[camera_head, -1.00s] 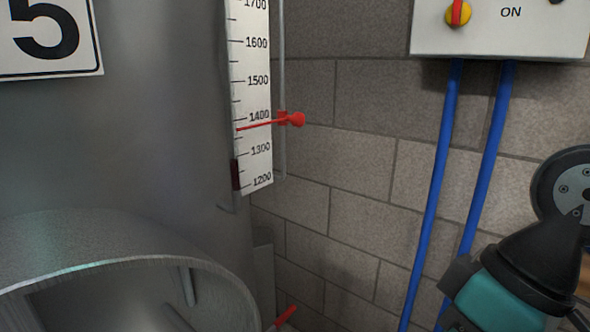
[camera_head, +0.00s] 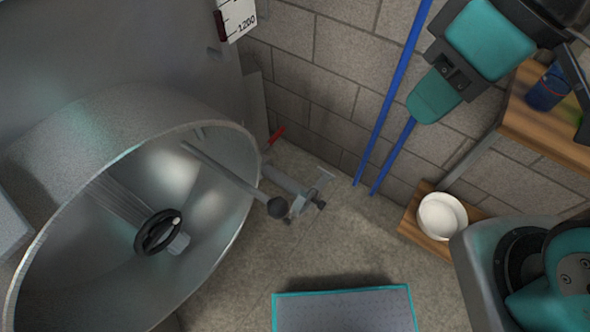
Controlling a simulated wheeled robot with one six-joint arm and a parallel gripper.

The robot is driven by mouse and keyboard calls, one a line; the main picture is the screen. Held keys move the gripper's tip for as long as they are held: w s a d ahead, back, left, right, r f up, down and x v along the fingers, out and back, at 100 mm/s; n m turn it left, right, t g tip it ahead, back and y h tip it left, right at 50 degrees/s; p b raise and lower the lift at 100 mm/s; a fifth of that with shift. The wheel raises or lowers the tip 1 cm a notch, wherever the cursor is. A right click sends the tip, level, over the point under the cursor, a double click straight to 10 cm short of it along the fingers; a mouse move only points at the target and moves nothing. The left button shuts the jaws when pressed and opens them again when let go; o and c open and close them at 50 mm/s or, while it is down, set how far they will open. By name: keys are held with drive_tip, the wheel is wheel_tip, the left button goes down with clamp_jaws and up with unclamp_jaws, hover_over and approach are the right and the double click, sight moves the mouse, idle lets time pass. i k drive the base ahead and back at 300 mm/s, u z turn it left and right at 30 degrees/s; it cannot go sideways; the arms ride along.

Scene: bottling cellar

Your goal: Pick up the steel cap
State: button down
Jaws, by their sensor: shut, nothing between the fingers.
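I cannot make out a steel cap in the current view. My gripper (camera_head: 428,105) is at the upper right, on the end of the teal and black arm. It is shut and empty, in front of the block wall and the blue pipes. A large steel tank opening (camera_head: 228,128) fills the left side, with a black handwheel (camera_head: 150,240) inside it. A white round bowl-like thing (camera_head: 440,222) rests on a low wooden shelf (camera_head: 425,243) at the right.
A steel lever with a dark ball knob (camera_head: 278,207) sticks out beside the opening. Blue pipes (camera_head: 385,95) run down the wall. A teal-edged grey panel (camera_head: 345,312) lies low in front. A blue container (camera_head: 548,90) stands on a higher wooden shelf (camera_head: 540,128). Bare floor shows between.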

sight(321, 205)
drive_tip(key=u, duration=1.6)
drive_tip(key=k, duration=0.4)
drive_tip(key=z, duration=1.05)
